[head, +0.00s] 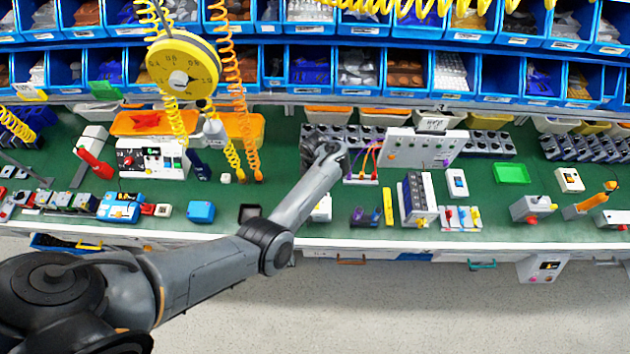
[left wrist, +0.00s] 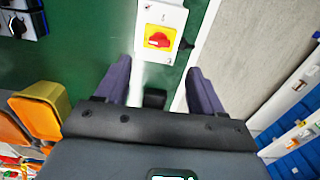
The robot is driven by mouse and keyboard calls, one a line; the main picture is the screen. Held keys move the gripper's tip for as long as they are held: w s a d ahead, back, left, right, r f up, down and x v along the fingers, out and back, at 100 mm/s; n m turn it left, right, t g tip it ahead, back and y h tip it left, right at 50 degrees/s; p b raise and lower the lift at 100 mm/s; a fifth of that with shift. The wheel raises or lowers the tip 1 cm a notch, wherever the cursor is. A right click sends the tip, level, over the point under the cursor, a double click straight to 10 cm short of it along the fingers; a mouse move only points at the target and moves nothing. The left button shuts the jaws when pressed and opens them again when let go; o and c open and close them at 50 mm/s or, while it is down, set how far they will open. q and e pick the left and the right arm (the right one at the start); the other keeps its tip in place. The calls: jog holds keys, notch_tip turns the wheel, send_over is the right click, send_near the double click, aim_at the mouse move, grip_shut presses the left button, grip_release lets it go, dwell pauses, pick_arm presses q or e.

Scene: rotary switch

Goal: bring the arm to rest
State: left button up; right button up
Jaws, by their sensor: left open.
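The rotary switch is a white box (left wrist: 165,17) with a yellow plate and a red knob (left wrist: 158,40), at the top middle of the left wrist view. The knob's grip lies roughly crosswise in that view. My left gripper (left wrist: 158,66) is open, with two dark fingers spread wide and nothing between them. The knob appears beyond the fingertips and apart from them. In the head view my left arm (head: 290,215) reaches from the lower left over the green bench. It hides part of a small white box (head: 322,210) near the bench's front edge. My right gripper is not in view.
The green bench (head: 290,130) carries a white panel with coloured wires (head: 420,150), a blue box (head: 201,212) and a green tray (head: 511,173). Yellow and orange coiled hoses (head: 240,100) hang left of my arm. Blue bins (head: 310,68) line the back.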

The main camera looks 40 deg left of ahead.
pick_arm(q)
jog(key=s+a+f+m+g+y+p, duration=0.15)
jog(key=s+f, duration=0.25)
jog(key=s, duration=0.4)
jog(key=s+a+f+m, duration=0.1)
jog(key=s+a+f, duration=0.2)
jog(key=s, duration=0.6)
jog(key=s+a+f+m+g+y, duration=0.1)
jog(key=s+a+f, duration=0.25)
jog(key=s, duration=0.45)
jog(key=d+r+m+t+h, duration=0.1)
jog(key=d+r+m+t, duration=0.2)
jog(key=d+r+m, duration=0.6)
jog(key=s+d+r+m+t+h+p, duration=0.1)
jog(key=d+r+m+t, duration=0.2)
jog(key=d+r+m, duration=0.7)
notch_tip(320, 180, up, 7)
jog(key=m, duration=0.5)
jog(key=shift+s+d+r+h, duration=0.15)
jog(key=shift+d+h, duration=0.1)
jog(key=shift+h, duration=0.1)
